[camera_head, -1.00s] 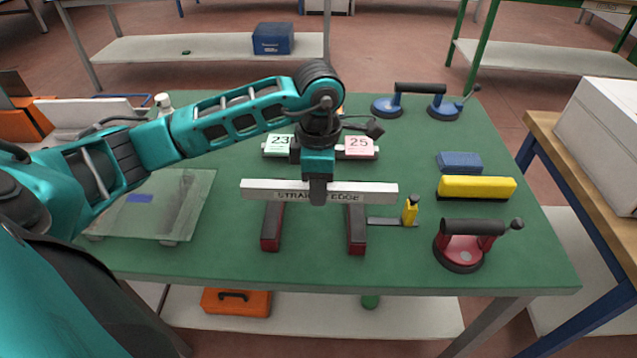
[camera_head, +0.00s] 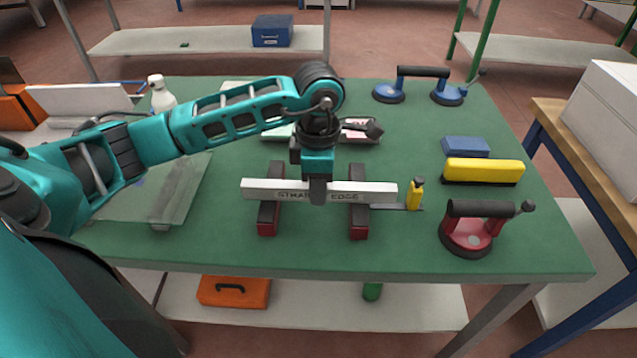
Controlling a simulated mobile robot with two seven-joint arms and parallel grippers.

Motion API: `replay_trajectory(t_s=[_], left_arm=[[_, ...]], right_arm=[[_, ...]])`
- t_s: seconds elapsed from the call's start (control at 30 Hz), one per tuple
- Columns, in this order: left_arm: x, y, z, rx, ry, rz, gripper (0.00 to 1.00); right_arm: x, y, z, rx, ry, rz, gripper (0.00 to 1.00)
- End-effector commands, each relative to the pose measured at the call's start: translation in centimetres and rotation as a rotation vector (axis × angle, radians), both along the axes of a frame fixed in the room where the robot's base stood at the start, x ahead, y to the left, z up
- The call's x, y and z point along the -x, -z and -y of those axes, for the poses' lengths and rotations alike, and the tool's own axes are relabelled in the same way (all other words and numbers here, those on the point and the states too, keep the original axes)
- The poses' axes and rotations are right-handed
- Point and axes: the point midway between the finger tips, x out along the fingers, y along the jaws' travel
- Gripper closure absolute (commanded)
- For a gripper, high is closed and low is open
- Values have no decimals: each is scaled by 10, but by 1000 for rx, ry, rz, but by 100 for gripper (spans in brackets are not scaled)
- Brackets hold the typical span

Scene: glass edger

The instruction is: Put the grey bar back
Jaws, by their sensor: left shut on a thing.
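The grey bar (camera_head: 262,190), marked "STRAIGHT EDGE", is level and runs left to right in the head view. My left gripper (camera_head: 317,192) is shut on its middle from above and hides part of the lettering. The bar crosses over two dark rests with red ends, the left rest (camera_head: 268,221) and the right rest (camera_head: 358,222). I cannot tell whether it touches them or hangs a little above. My right gripper is not in view.
A red suction lifter (camera_head: 470,238), yellow block (camera_head: 483,172) and blue block (camera_head: 464,147) are to the right. A glass sheet (camera_head: 182,198) lies left, partly under my arm. A blue lifter (camera_head: 446,92) is behind.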

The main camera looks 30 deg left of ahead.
Motion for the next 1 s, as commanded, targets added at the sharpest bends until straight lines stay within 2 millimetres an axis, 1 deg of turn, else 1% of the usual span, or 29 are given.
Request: replay_trajectory(t_s=[0.27, 0.93, 0.97, 1.0], left_arm=[[0, 0, 0, 1, 0, 3, 100], [-1, 10, 0, 1, 0, 3, 100], [-1, 9, 0, 1, 0, 3, 70], [0, 9, 0, 1, 0, 3, 66]], right_arm=[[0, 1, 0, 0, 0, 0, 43], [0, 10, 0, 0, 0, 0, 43], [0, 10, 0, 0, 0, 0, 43], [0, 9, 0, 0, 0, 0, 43]])
